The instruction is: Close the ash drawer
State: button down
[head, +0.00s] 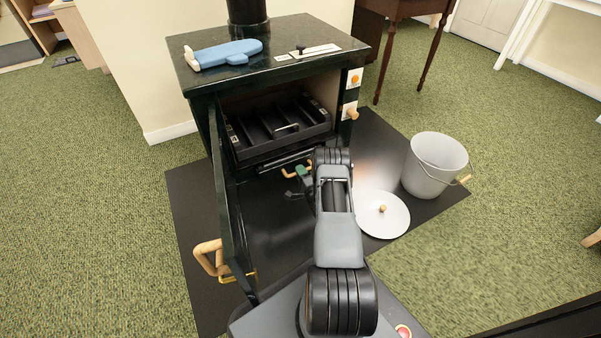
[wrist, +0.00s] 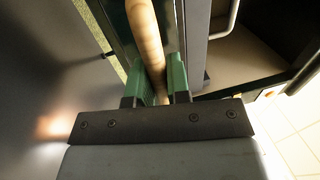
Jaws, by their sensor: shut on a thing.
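The ash drawer (head: 286,160) appears to be the dark low front at the base of the black stove's open firebox. I cannot tell how far out it stands. Its wooden handle (head: 289,175) sticks out in front, and it also shows in the wrist view as a pale wooden bar (wrist: 146,40). My gripper (head: 304,171) has green fingers. In the wrist view my gripper (wrist: 160,80) is shut on this bar, one finger on each side. My arm hides part of the stove's lower right front.
The stove door (head: 229,205) stands open on the left. A black tray (head: 280,125) with a wire handle sits in the firebox. A round lid (head: 382,214) and grey bucket (head: 434,165) stand right on the black floor plate (head: 187,210).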

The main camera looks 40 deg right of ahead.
jog(key=shift+f+x, duration=0.2)
jog(key=shift+x, duration=0.85)
jog(key=shift+f+x, duration=0.2)
jog(key=shift+x, duration=0.8)
jog(key=c, duration=1.1)
grip_release()
jog(key=shift+w+d, duration=0.1)
jog(key=shift+d, duration=0.05)
